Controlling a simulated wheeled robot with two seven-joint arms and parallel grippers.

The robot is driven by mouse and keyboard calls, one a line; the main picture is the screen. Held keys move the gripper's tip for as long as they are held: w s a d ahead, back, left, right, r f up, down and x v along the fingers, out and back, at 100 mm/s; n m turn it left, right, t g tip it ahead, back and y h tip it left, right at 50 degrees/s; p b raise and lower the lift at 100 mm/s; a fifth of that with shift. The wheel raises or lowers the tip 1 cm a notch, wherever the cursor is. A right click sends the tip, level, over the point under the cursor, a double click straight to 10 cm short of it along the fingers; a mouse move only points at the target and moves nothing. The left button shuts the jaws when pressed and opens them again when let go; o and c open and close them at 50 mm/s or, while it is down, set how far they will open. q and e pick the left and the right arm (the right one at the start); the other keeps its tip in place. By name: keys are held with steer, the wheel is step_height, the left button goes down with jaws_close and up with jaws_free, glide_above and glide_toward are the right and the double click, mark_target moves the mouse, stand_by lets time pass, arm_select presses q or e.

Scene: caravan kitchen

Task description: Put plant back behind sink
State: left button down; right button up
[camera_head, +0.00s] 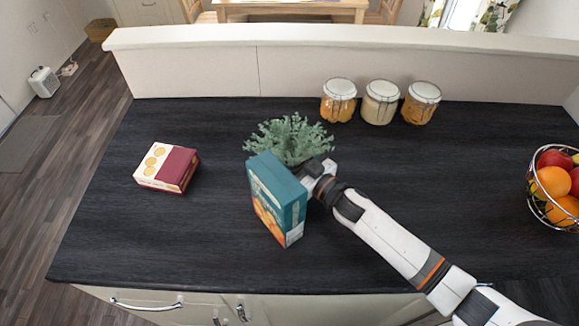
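The plant (288,138) is a bushy grey-green one on the dark counter, left of the middle. Its pot is mostly hidden behind a teal box and my gripper. My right gripper (314,170) reaches in from the lower right and is at the plant's base, just behind the box's right edge. Its fingertips are hidden, so I cannot tell whether it is open or shut on the pot. My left gripper is not in view. No sink is in view.
The teal box (277,200) stands upright in front of the plant. A small cream and maroon box (167,167) lies to the left. Several jars, including an orange one (338,101), stand at the back by a low wall (200,70). A wire fruit basket (538,208) is at right.

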steer(key=c, duration=1.3)
steer(key=shift+r, duration=0.1)
steer(key=shift+c, duration=1.3)
